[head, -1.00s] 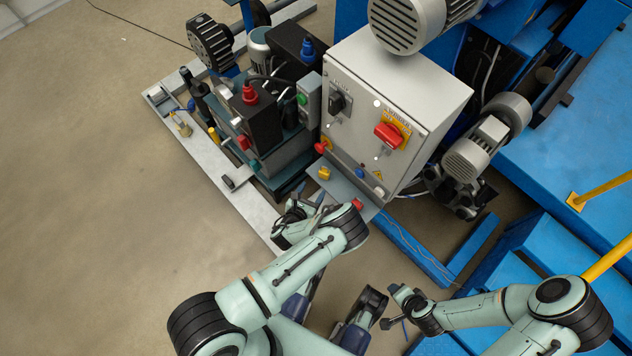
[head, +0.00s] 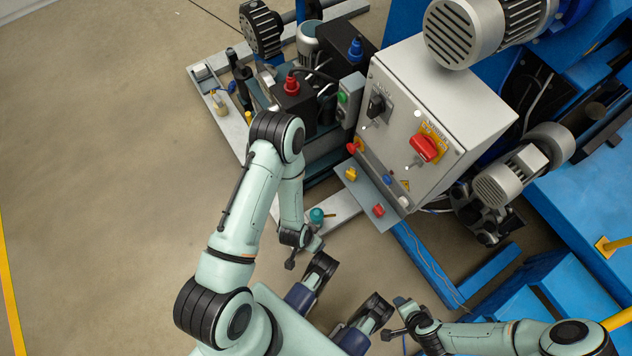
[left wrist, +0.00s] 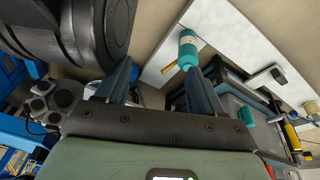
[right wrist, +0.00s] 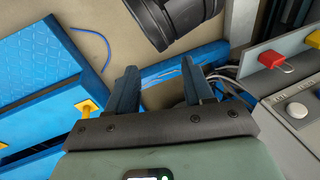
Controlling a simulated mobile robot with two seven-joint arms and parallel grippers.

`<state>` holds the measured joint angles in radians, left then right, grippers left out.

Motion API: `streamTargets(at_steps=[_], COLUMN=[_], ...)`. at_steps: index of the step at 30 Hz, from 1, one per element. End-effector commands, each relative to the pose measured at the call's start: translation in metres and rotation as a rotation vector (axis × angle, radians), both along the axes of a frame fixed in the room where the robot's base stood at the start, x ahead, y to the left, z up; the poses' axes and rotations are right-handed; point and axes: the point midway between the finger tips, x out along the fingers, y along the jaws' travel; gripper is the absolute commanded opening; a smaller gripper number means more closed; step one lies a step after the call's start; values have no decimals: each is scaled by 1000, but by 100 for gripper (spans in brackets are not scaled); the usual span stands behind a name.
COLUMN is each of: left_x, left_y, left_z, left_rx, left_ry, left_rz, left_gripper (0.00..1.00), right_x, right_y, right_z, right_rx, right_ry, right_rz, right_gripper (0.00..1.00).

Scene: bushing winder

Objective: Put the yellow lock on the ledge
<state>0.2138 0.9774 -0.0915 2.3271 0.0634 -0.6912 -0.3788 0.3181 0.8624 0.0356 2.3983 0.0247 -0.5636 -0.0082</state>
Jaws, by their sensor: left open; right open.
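A small yellow lock (head: 351,173) lies on the grey ledge (head: 364,193) below the control box, beside a red lock (head: 378,210). In the right wrist view, part of the yellow lock (right wrist: 314,38) shows at the right edge, on the ledge (right wrist: 252,56) with the red lock (right wrist: 271,61). A brass-coloured, padlock-like thing (head: 219,102) sits on the base plate at the upper left. My left gripper (head: 306,254) is open and empty, below the ledge's left side in the head view. My right gripper (head: 394,318) is open and empty, low in the picture, apart from both locks.
A teal cylinder (head: 317,215) stands on the pale base plate near my left gripper; it shows ahead of the fingers in the left wrist view (left wrist: 187,48). The control box (head: 440,100) and blue frame (head: 430,262) stand at the right. Open floor lies at the left.

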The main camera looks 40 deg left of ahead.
Motion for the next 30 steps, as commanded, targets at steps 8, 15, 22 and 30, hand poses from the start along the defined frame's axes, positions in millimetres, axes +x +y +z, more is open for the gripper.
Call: streamTargets(at_steps=[8, 15, 22, 30], left_x=[-5, -6, -16, -55], left_y=[-22, -23, -27, -45], left_z=[33, 34, 58, 144], left_rx=[-211, -219, -225, -250], left_ry=[92, 98, 123, 251], left_rz=[352, 368, 358, 324], left_gripper=[68, 68, 68, 68], right_x=[0, 0, -10, -49], right_y=[0, 0, 4, 22], right_z=[0, 0, 24, 111], right_rx=[0, 0, 12, 61], right_ry=[0, 0, 23, 139], right_rz=[0, 0, 9, 55], right_gripper=[52, 52, 52, 52])
